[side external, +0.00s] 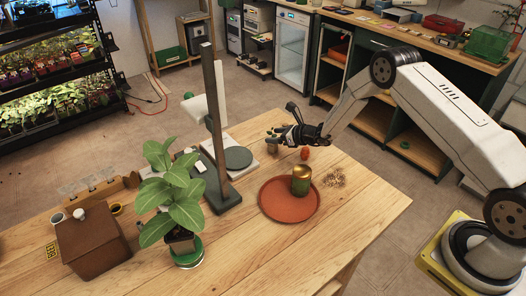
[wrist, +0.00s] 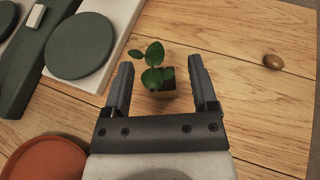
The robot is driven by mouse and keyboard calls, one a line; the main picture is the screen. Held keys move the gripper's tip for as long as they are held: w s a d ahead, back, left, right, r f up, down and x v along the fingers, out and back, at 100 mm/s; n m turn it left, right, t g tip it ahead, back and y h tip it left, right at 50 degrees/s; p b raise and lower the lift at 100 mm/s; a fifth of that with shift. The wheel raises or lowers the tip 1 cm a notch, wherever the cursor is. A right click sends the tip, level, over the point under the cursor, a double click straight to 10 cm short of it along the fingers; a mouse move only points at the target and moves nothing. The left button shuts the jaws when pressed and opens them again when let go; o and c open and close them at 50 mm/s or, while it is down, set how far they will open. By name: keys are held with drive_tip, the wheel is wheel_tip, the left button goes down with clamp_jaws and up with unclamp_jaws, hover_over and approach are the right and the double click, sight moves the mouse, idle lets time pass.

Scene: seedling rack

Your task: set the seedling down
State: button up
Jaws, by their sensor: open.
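The seedling (wrist: 155,76) is a small plant with rounded green leaves in a little tan pot. In the wrist view it appears between my gripper's fingers, with a gap on each side, over the wooden table. My gripper (wrist: 160,66) is open. In the side view my gripper (side external: 273,136) is over the table's far part, behind the terracotta saucer (side external: 277,213).
A white scale with a dark round plate (side external: 238,157) and a dark upright post (side external: 219,140) stand left of my gripper. A gold-green tin (side external: 301,181) stands on the saucer. A large potted plant (side external: 178,204) and a brown house-shaped box (side external: 92,241) are farther left. A brown nut-like object (wrist: 273,61) lies right of the seedling.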

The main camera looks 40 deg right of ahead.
drive_tip(key=shift+r, duration=1.9)
drive_tip(key=shift+s+a+r+n+y, duration=0.25)
drive_tip(key=shift+a+r+n+y, duration=0.05)
drive_tip(key=shift+a+n, duration=0.2)
drive_tip(key=s+a+r+n+g, duration=0.3)
drive_tip(key=s+a+n+g, duration=0.1)
drive_tip(key=s+n, duration=0.3)
drive_tip(key=s+a+r+n+g, duration=0.35)
drive_tip(key=s+n, duration=0.25)
drive_tip(key=s, duration=0.2)
drive_tip(key=s+d+r+n+g+h, duration=0.1)
drive_tip(key=s+r+n+h, duration=0.1)
drive_tip(key=s+n, duration=0.6)
drive_tip(key=s+d+r+n+g+h, duration=0.1)
drive_tip(key=s+r+n+h, duration=0.2)
drive_tip(key=s+n, duration=0.6)
drive_tip(key=shift+s+d+n+h, duration=0.25)
drive_tip(key=shift+s+n+h, duration=0.05)
drive_tip(key=shift+s, duration=0.6)
